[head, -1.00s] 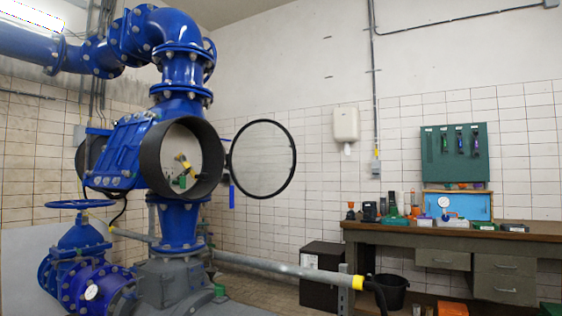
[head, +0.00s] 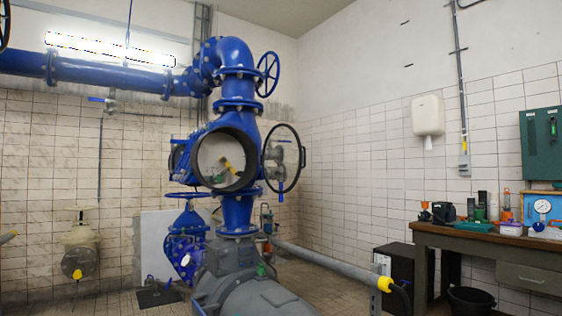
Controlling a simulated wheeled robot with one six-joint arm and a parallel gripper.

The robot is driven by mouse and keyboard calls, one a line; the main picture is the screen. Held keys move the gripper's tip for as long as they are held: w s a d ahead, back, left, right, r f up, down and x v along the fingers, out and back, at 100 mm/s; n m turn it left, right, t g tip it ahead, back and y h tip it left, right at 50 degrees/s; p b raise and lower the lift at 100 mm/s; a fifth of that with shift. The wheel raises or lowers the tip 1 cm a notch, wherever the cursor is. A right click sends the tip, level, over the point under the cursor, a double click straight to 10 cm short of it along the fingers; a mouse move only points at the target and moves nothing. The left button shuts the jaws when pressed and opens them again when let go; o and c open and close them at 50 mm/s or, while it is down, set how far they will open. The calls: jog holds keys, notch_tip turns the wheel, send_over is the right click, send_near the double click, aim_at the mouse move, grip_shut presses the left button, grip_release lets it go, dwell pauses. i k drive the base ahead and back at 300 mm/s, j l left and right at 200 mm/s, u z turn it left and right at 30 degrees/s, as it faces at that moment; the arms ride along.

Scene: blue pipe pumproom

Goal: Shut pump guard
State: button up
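The pump guard is a round clear cover with a black rim (head: 299,155), with a small blue tab at its lower edge. It stands swung open to the right of the round black-rimmed opening (head: 254,165) on the blue pump housing (head: 237,212). Its hinge side is at the right of the opening. Inside the opening are a pale disc and a yellow part (head: 231,165). Through the clear cover I see grey shapes. My gripper is not in view.
A grey rail (head: 325,262) with a yellow band crosses low in front, right of the pump. A grey pump body (head: 245,290) fills the lower middle. A workbench (head: 480,238), black cabinet and bucket (head: 470,300) stand at right. Tiled floor shows at left.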

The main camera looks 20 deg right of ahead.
aim_at(300, 146)
jog(key=l+u, duration=0.25)
jog(key=l, duration=0.6)
jog(key=l+u, duration=0.25)
jog(key=l, duration=0.55)
jog(key=k+l+u, duration=0.1)
jog(key=l+u, duration=0.15)
jog(key=l, duration=0.6)
jog(key=i+l+u, duration=0.2)
jog(key=l+u, duration=0.15)
jog(key=l, duration=1)
jog(key=l+u, duration=0.3)
jog(key=l, duration=1.05)
